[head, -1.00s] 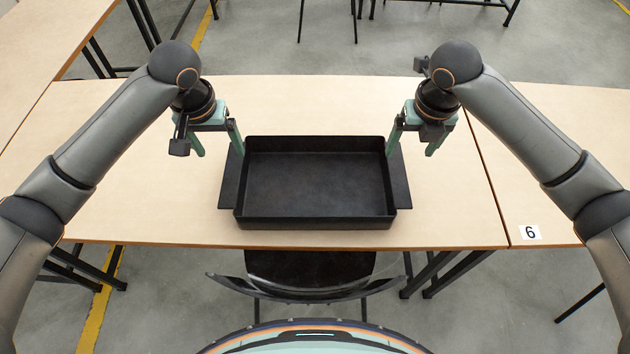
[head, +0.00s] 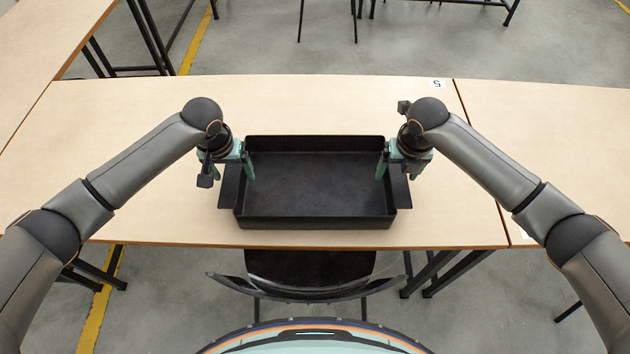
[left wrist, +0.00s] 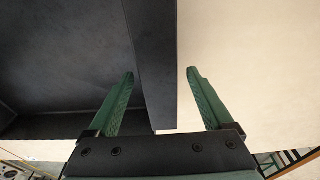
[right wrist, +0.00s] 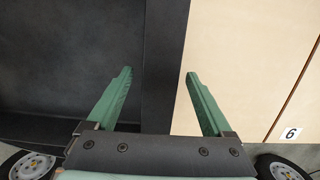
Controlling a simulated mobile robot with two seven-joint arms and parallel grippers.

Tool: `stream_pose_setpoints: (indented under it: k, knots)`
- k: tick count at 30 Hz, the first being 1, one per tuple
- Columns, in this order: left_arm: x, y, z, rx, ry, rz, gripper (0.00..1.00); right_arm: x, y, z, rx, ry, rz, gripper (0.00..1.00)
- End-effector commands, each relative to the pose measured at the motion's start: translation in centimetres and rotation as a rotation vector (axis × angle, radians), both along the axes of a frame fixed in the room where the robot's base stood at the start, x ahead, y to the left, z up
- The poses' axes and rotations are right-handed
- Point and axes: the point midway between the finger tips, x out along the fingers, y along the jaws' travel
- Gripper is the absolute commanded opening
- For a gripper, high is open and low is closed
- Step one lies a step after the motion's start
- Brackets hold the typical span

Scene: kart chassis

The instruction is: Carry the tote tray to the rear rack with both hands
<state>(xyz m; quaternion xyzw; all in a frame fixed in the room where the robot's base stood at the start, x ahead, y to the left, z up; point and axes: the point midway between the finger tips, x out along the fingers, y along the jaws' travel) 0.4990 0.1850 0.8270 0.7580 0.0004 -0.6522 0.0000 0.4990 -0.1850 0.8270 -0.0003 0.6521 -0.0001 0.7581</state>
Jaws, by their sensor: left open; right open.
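The black tote tray (head: 315,212) lies flat and empty on the wooden table, with a flange on its left and right sides. My left gripper (head: 236,176) is open at the tray's left side. In the left wrist view, the tray's left flange (left wrist: 152,60) lies between the open fingers (left wrist: 160,80). My right gripper (head: 396,173) is open at the tray's right side. In the right wrist view, the tray's right flange (right wrist: 165,60) lies between the open fingers (right wrist: 158,78). I cannot tell whether any finger touches the tray.
The table (head: 130,200) is clear around the tray. A black chair (head: 310,275) stands at its near edge. Another table joins at the right (head: 560,130), and one stands at upper left (head: 45,35). The right wrist view shows a number 6 label (right wrist: 291,134) and wheels at the lower corners.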

Motion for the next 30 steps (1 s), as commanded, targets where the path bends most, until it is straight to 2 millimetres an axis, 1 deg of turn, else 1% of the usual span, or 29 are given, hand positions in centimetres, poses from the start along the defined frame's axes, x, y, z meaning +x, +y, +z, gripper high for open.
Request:
stream_pose_setpoints:
  k: [3, 24, 26, 30]
  knots:
    - [-0.01, -0.02, 0.01, 0.0, 0.0, 0.0, 0.85, -0.01, 0.02, 0.01, 0.0, 0.0, 0.0, 0.85]
    - [0.01, -0.01, 0.07, 0.0, 0.0, 0.0, 0.06, 0.01, 0.02, 0.06, 0.001, 0.0, 0.0, 0.06]
    - [0.01, 0.0, 0.07, 0.0, 0.0, 0.0, 0.0, 0.01, 0.01, 0.07, 0.001, 0.0, 0.0, 0.0]
    - [0.02, 0.0, 0.08, 0.0, 0.0, 0.0, 0.0, 0.02, 0.01, 0.07, 0.001, 0.0, 0.0, 0.0]
